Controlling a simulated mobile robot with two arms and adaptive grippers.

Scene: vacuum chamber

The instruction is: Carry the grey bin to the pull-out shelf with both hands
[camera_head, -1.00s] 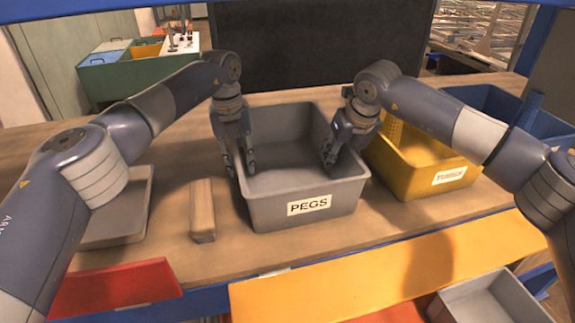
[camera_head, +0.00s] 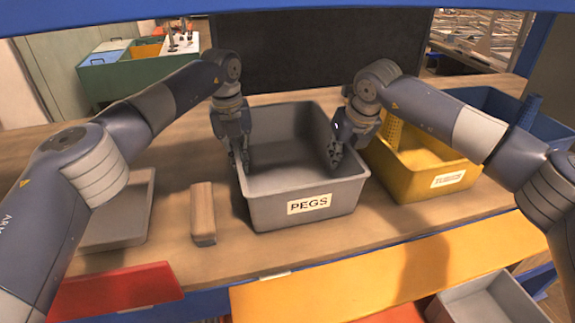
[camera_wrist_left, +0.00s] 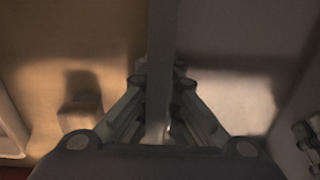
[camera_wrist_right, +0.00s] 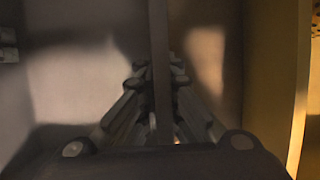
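The grey bin (camera_head: 305,188), labelled PEGS, stands upright on the wooden bench and looks empty. My left gripper (camera_head: 240,160) is shut on the bin's left wall. The left wrist view shows that wall's rim (camera_wrist_left: 161,40) between the fingers. My right gripper (camera_head: 335,157) is shut on the bin's right wall, whose rim (camera_wrist_right: 158,40) runs between its fingers in the right wrist view. An orange panel (camera_head: 370,272) and a red panel (camera_head: 115,288) lie along the bench front; I cannot tell which is the pull-out shelf.
A wooden block (camera_head: 203,212) lies just left of the bin. A grey tray (camera_head: 128,228) is further left, partly behind my arm. A yellow bin (camera_head: 425,186) stands close on the right, with a blue bin (camera_head: 490,100) beyond. A dark panel (camera_head: 310,50) rises behind.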

